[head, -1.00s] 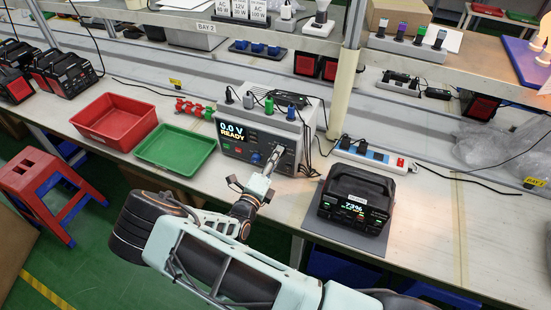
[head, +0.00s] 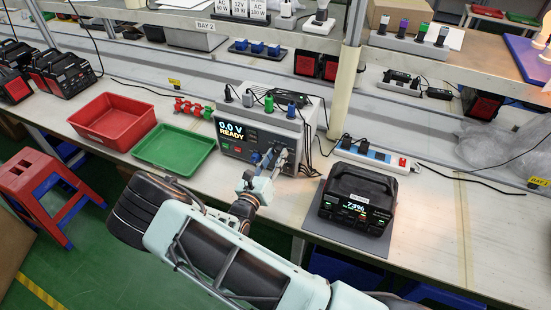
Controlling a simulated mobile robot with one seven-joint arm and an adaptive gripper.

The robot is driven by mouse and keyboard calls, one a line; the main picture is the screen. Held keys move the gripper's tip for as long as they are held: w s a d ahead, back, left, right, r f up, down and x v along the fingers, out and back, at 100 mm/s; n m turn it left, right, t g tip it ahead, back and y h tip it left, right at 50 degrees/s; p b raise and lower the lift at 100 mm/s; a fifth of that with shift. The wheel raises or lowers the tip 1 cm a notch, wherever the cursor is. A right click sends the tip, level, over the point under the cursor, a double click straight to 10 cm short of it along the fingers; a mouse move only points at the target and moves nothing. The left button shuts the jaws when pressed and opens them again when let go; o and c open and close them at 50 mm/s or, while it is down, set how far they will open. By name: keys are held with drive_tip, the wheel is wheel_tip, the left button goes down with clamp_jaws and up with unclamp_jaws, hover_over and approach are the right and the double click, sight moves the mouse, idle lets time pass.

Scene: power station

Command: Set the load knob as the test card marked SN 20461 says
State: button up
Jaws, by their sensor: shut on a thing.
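The grey load tester (head: 230,150) stands on the bench, its screen (head: 231,133) reading "0.0 V READY". My gripper (head: 277,156) is at the right part of its front panel, shut on what appears to be the load knob, which the fingers hide. A blue round part (head: 256,158) shows on the panel just left of the fingers. A black power station (head: 355,200) sits on a grey mat to the right, its display reading 73%. No card marked SN 20461 can be read in the head view.
A red tray (head: 113,120) and a green tray (head: 174,150) lie left of the tester. A power strip (head: 375,155) and cables are behind the power station. Several coloured plugs stand on top of the tester. The bench right of the power station is clear.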

drive_tip(key=m+b, duration=0.1)
drive_tip(key=m, duration=0.3)
drive_tip(key=shift+m, duration=0.3)
drive_tip(key=m+b, duration=0.2)
drive_tip(key=m, duration=0.2)
drive_tip(key=shift+f+m+b, duration=0.1)
drive_tip(key=shift+m+b, duration=0.2)
drive_tip(key=m+b, duration=0.3)
drive_tip(key=m, duration=0.2)
drive_tip(key=shift+b, duration=0.4)
drive_tip(key=shift+m+b, duration=1.55)
drive_tip(key=shift+m, duration=0.45)
drive_tip(key=o, duration=1.1)
drive_tip(key=shift+o, duration=0.2)
